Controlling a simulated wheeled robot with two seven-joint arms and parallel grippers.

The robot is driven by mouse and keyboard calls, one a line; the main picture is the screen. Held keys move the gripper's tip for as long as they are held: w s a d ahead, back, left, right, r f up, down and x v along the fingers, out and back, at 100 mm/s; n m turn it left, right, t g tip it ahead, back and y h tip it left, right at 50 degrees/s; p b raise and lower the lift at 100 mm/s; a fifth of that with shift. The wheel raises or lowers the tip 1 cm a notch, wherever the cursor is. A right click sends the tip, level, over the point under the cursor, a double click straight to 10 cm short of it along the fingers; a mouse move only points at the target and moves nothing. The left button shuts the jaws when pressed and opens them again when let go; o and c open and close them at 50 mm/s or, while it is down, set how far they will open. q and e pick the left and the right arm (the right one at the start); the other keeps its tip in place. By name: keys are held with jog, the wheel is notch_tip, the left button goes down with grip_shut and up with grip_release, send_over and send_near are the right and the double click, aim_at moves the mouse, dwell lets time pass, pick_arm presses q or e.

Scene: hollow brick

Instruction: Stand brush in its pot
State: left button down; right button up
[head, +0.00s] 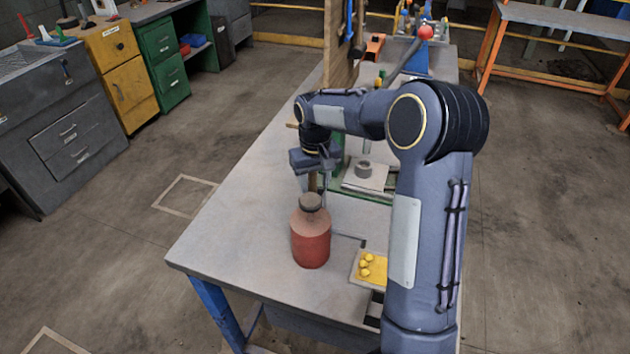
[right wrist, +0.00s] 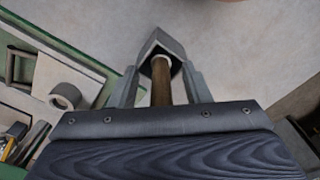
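The brush (right wrist: 161,82) shows in the right wrist view as a round wooden handle between the fingers, with a pale ring and a grey end beyond it. My right gripper (right wrist: 162,75) is shut on it. In the head view my right gripper (head: 315,178) is low over the bench, just behind the red jar, with a bit of brown handle showing; the brush's lower end is hidden. A grey, open round cup, which looks like the pot (head: 364,169), stands on a pale plate right of the gripper. It also shows at left in the right wrist view (right wrist: 66,95). My left gripper is not seen.
A red jar (head: 311,240) with a dark top stands in front of the gripper. A wooden board (head: 340,45) rises behind. The bench's left part is clear.

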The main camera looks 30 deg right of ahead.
jog(key=shift+r, duration=0.1)
notch_tip(320, 180, up, 8)
dwell(0.4)
jog(key=shift+s, duration=0.15)
dwell(0.3)
jog(key=s+a+t+y, duration=0.1)
jog(key=s+a, duration=0.2)
jog(key=s, duration=0.6)
jog(key=s+a+f+t+y, duration=0.1)
jog(key=s+a, duration=0.3)
jog(key=s, duration=0.5)
jog(key=s+a+t+y, duration=0.1)
jog(key=s+a+t, duration=0.2)
jog(key=s, duration=0.6)
jog(key=shift+s+a+f+y, duration=0.25)
jog(key=shift+a+y, duration=0.15)
jog(key=shift+a, duration=0.3)
